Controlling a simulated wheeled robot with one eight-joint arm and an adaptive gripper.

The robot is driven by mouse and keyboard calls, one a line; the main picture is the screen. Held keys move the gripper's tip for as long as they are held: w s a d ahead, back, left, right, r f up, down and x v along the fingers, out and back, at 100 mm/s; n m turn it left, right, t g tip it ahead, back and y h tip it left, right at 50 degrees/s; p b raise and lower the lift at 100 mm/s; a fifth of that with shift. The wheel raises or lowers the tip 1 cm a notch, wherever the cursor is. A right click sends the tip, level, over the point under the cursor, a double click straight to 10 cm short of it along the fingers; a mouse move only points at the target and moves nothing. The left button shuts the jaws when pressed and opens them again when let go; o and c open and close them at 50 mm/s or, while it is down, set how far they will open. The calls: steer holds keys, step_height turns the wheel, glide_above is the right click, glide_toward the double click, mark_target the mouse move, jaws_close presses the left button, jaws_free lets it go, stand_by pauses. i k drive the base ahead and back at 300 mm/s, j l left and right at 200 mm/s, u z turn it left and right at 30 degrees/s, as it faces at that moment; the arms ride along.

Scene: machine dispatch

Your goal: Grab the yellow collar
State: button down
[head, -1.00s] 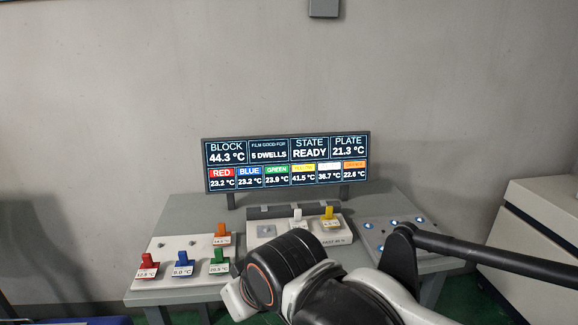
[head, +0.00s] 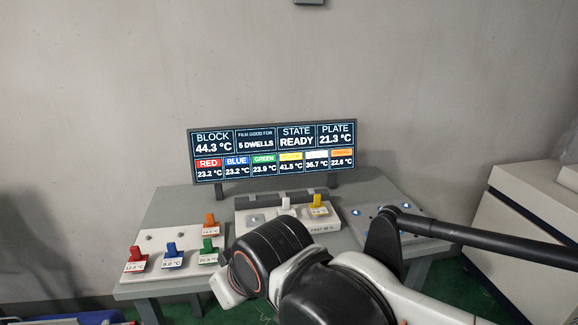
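The yellow collar (head: 318,205) stands on the white block station (head: 327,221) at the middle of the table, at its right side, with a label on its front. A white collar (head: 286,205) stands just left of it on the same station. My arm rises from the bottom of the head view, its dark round joint in front of the station's lower left part. My gripper's fingers are not visible; whether it holds anything cannot be seen.
A white rack (head: 160,243) at the left holds a red collar (head: 136,260), a blue collar (head: 172,256), a green collar (head: 207,252) and an orange collar (head: 210,224). A display (head: 272,152) stands behind. A grey plate (head: 418,221) lies right. A cabinet (head: 530,235) stands beyond.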

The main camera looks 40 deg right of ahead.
mark_target(318, 208)
steer(key=z, duration=1.35)
steer(key=i+j+z, duration=0.1)
steer(key=j+z, duration=0.3)
steer(key=i+j+z, duration=0.1)
steer(key=j+z, duration=0.15)
steer(key=z, duration=0.2)
